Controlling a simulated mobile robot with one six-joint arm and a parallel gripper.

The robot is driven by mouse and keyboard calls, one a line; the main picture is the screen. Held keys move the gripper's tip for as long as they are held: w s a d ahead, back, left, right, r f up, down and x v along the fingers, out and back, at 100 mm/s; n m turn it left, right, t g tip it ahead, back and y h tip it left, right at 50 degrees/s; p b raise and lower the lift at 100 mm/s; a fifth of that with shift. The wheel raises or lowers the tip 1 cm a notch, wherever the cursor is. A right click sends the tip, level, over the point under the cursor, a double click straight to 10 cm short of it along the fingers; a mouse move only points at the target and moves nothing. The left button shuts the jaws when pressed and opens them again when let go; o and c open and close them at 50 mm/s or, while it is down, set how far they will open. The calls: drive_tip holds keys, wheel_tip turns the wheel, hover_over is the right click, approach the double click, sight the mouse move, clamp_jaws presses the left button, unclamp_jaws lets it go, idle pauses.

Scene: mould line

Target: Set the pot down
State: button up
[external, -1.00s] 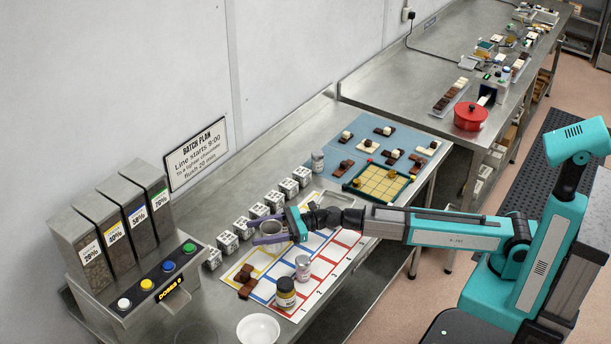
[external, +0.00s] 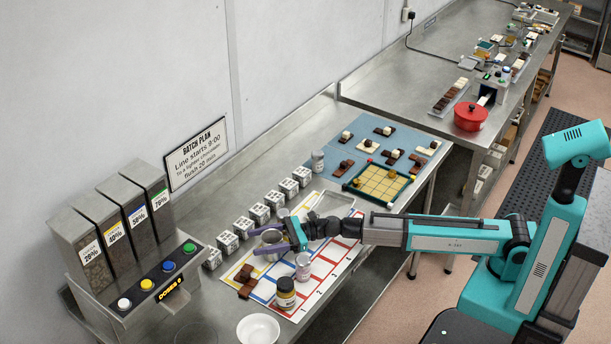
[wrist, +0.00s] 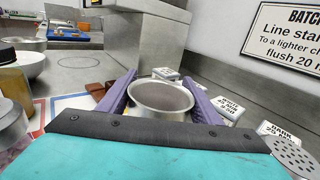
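The pot (external: 271,238) is a small grey metal vessel. It stands upright at the far left part of the marked sheet (external: 335,262), near the row of white blocks. In the wrist view the pot (wrist: 161,98) sits between the two purple fingers, with its open rim facing up. My gripper (external: 277,240) is low over the sheet, and its fingers are spread on either side of the pot. The pot's underside is hidden, so its exact contact with the sheet cannot be seen.
White printed blocks (external: 228,242) line the wall side. Brown chocolate pieces (external: 247,288), a dark jar (external: 285,293), a silver can (external: 303,266) and a white bowl (external: 258,330) stand close by. The dispenser (external: 130,250) is at left. A metal tray (external: 333,204) lies behind.

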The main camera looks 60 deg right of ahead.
drive_tip(key=o, duration=0.3)
drive_tip(key=shift+r, duration=0.2)
drive_tip(key=shift+b+v, duration=0.55)
drive_tip(key=shift+v, duration=5.5)
drive_tip(key=shift+w, duration=0.1)
